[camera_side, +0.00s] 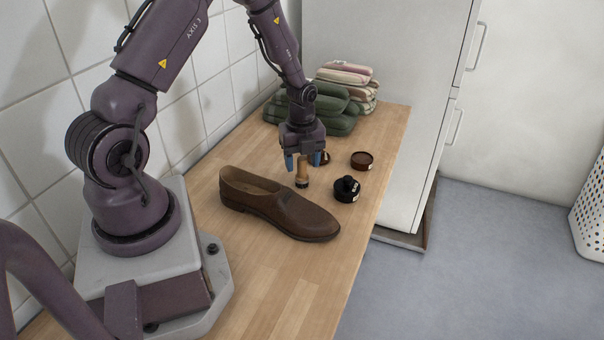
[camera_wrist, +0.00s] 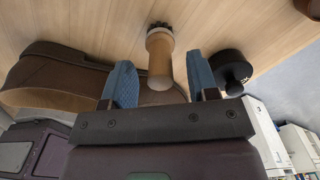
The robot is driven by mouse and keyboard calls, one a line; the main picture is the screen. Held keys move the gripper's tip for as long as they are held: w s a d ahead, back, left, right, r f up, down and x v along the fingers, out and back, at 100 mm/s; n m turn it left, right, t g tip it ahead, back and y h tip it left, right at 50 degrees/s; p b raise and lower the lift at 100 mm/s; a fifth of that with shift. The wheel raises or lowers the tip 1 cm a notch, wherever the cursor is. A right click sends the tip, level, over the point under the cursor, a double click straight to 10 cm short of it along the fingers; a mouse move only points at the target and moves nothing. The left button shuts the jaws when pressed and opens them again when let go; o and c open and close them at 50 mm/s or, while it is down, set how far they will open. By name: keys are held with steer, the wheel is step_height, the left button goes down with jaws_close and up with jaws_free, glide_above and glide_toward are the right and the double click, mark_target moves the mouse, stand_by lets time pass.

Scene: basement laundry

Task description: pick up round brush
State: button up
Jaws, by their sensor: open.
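The round brush (camera_side: 302,173) has a light wooden handle and dark bristles. It stands upright on the wooden worktop, bristles down, behind the brown shoe (camera_side: 280,203). In the wrist view the brush (camera_wrist: 160,56) shows between my fingers, its handle toward my gripper and its dark bristles at the worktop. My gripper (camera_side: 305,160) points down over the brush with blue fingertips apart. In the wrist view my gripper (camera_wrist: 161,82) is open, with one finger on each side of the handle and gaps visible. The exact depth of the fingers along the handle is hard to tell.
A black round container (camera_side: 346,189) stands close to the right of the brush. A brown tin (camera_side: 361,160) lies beyond it; another brown item is partly hidden behind my gripper. Folded green cloths (camera_side: 337,118) are stacked at the back. The worktop's right edge (camera_side: 375,215) is near.

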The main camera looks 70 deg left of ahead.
step_height(320, 180, down, 2)
steer(key=shift+f, duration=0.1)
jaws_close()
